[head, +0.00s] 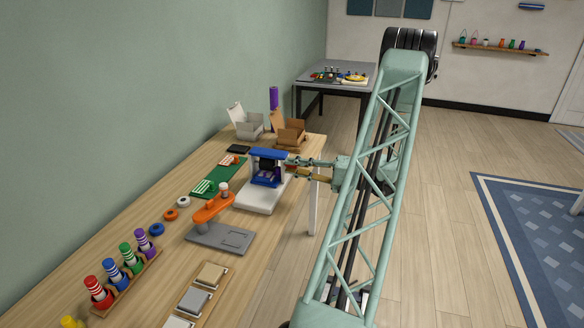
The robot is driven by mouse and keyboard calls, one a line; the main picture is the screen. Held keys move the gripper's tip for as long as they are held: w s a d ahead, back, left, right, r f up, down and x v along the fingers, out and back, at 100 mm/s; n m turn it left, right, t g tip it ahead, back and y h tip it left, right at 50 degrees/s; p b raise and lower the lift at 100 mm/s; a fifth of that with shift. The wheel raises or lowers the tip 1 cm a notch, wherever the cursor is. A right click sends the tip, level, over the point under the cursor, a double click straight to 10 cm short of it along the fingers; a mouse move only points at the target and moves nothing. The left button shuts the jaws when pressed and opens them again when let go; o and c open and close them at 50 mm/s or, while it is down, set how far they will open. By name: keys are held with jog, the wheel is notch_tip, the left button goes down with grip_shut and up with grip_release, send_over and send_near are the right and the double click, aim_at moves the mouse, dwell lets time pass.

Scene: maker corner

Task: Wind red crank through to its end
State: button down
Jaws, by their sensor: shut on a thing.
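A small machine with a blue top (267,154) and dark blue inner parts stands on a white base (259,197) on the wooden table. The red crank (290,169) is at its right side and shows only as a small reddish patch between my fingers. My gripper (296,165) reaches in from the right and is shut on the crank. The fingers hide most of the crank, so its angle cannot be told.
In front stands an orange lever device (213,208) on a grey plate (222,238). A green board (219,178) lies to the left, with open cardboard boxes (289,133) behind. A rack of coloured spools (127,283) is at the near left.

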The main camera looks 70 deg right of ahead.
jog(key=c, duration=2.6)
grip_release()
jog(key=shift+d+r, duration=0.15)
jog(key=shift+d, duration=0.05)
jog(key=shift+c, duration=0.2)
jog(key=shift+o, duration=0.5)
jog(key=shift+a, duration=0.1)
jog(key=shift+s, duration=0.15)
jog(key=s, duration=1.1)
jog(key=shift+s+d, duration=0.35)
jog(key=shift+d, duration=0.05)
jog(key=shift+c, duration=0.7)
